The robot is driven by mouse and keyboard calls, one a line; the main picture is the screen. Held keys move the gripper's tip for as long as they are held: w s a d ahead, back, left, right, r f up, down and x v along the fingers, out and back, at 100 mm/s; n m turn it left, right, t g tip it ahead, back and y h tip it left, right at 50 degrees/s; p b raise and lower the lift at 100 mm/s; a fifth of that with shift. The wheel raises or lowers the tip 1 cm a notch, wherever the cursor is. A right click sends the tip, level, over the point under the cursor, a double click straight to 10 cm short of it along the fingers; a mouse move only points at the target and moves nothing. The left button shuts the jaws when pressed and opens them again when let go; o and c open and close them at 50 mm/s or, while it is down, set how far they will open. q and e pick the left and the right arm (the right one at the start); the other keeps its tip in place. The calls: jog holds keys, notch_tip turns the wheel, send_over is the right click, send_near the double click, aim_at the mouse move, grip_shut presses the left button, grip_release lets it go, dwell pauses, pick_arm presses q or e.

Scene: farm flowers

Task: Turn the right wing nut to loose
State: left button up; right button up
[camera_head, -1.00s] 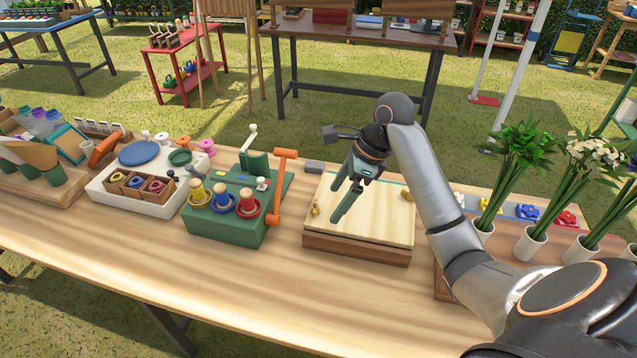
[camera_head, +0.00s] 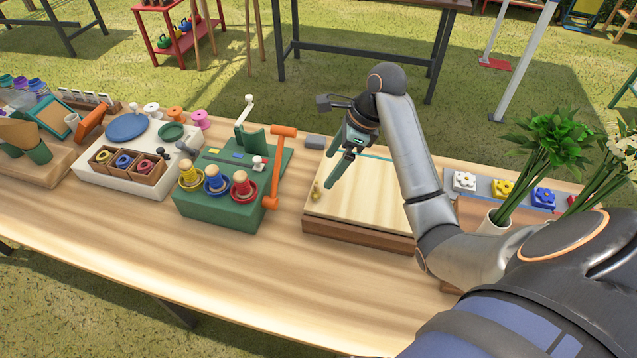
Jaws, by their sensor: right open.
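A pale wooden press board (camera_head: 368,200) with a brown base lies on the table right of centre. A small brass wing nut (camera_head: 316,190) stands at its left edge. The right wing nut is not visible; my right arm covers that side of the board. My right gripper (camera_head: 331,170) is open and empty, its green fingers pointing down and left above the board's left part, a little behind the left wing nut. My left gripper is not in view.
White flower pots (camera_head: 495,222) and a tray of coloured flower blocks (camera_head: 503,187) stand on the right. The table front (camera_head: 230,270) is clear.

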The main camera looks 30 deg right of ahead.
aim_at(316, 188)
jog(key=x, duration=0.8)
jog(key=shift+f, duration=0.15)
jog(key=c, duration=1.4)
jog(key=shift+o, duration=0.2)
